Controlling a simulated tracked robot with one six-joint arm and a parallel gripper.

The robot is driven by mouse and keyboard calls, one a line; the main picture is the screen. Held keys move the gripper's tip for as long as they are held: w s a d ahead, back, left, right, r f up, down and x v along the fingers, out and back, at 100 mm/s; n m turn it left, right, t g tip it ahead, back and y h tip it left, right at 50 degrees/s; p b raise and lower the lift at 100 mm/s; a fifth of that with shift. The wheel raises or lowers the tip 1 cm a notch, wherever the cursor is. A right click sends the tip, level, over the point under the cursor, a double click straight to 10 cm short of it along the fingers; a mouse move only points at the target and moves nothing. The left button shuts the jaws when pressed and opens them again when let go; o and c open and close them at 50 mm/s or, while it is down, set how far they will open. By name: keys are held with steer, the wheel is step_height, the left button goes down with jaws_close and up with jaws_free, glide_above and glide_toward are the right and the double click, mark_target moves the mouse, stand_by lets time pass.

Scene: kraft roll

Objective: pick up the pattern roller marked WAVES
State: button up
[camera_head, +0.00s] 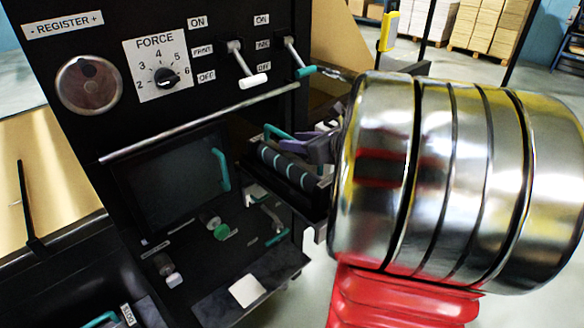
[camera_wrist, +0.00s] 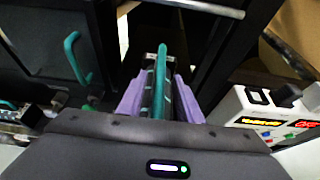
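A dark roller with pale bands (camera_head: 286,167) lies in an open black tray at the machine's right side in the head view. A teal handle (camera_head: 277,132) stands by it. No WAVES marking is readable in either view, so I cannot tell which pattern this roller carries. My gripper (camera_head: 320,147) has purple fingers close to the right end of this tray, partly hidden by my large metal arm link. In the wrist view the fingers of my gripper (camera_wrist: 159,100) stand apart on either side of a teal bar (camera_wrist: 160,72), with gaps visible beside it.
The black machine has a FORCE dial (camera_head: 164,76), levers (camera_head: 248,68) and a long metal bar (camera_head: 200,122) above the tray. Another teal handle (camera_head: 221,169) is to the left. A white control box (camera_wrist: 270,115) is right of the fingers. Stacked boxes (camera_head: 484,25) stand far behind.

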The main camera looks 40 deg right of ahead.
jaws_close()
stand_by(0.7)
stand_by(0.4)
steer(key=shift+r, duration=0.1)
